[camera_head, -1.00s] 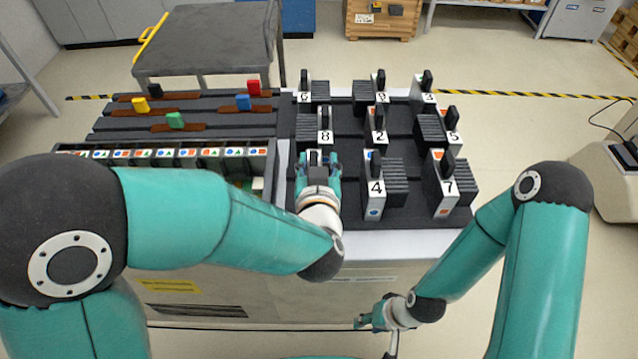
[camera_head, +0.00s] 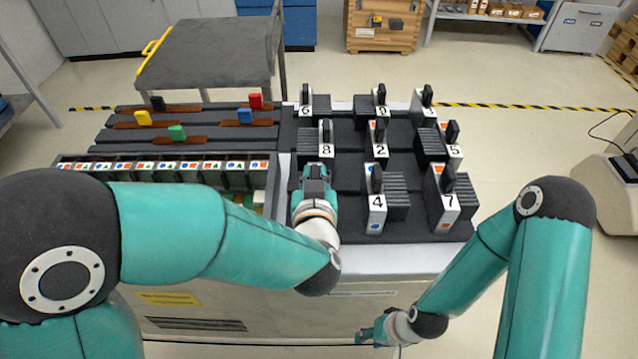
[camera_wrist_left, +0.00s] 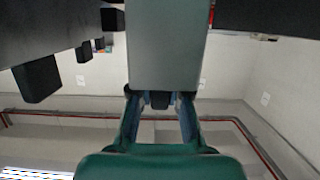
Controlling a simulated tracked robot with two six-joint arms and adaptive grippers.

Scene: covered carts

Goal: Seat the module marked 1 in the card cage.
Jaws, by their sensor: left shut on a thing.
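My left gripper (camera_head: 315,172) is at the front-left of the dark module rack (camera_head: 350,218), in front of the module marked 8 (camera_head: 326,150). It is shut on a grey module (camera_wrist_left: 167,45), which stands between its fingers in the left wrist view. The number on this module is hidden, and no module marked 1 can be read elsewhere. The card cage (camera_head: 66,160) is to the left, with a row of coloured symbol labels along its top; my left arm covers part of it. My right gripper (camera_head: 372,332) hangs low in front of the cart, empty; its fingers are too small to judge.
Several other modules stand in the rack, including 2 (camera_head: 380,150), 4 (camera_head: 377,202), 5 (camera_head: 455,150) and 7 (camera_head: 447,200). Behind the cage are dark rails with coloured handles, such as a green one (camera_head: 177,133). A covered cart (camera_head: 210,55) stands behind.

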